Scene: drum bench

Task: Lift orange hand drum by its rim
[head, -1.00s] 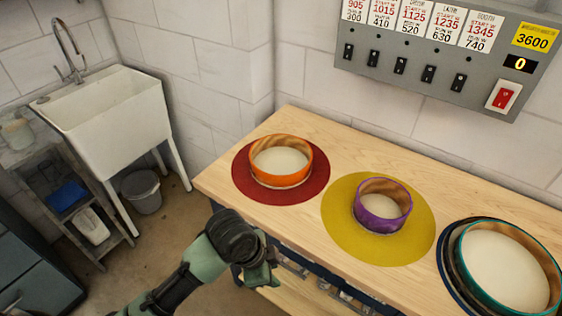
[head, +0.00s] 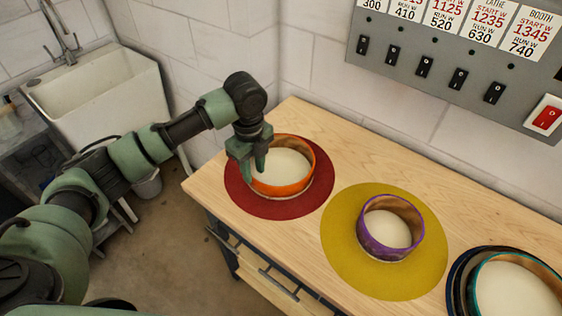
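The orange hand drum (head: 285,188) sits on a round red mat (head: 268,209) at the left end of the wooden bench. It has a pale head inside a raised orange rim. My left gripper (head: 254,168) points down at the left side of this rim. Its two fingers are apart, one toward the outside and one toward the inside of the rim. They hide that part of the rim, and I cannot tell whether they touch it. My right gripper is not in view.
A purple drum (head: 372,242) stands on a yellow mat (head: 342,272) to the right. A teal-rimmed drum (head: 515,290) is at the lower right, cut off by the frame. A switch panel (head: 455,70) hangs on the wall behind. A white sink (head: 100,95) stands left of the bench.

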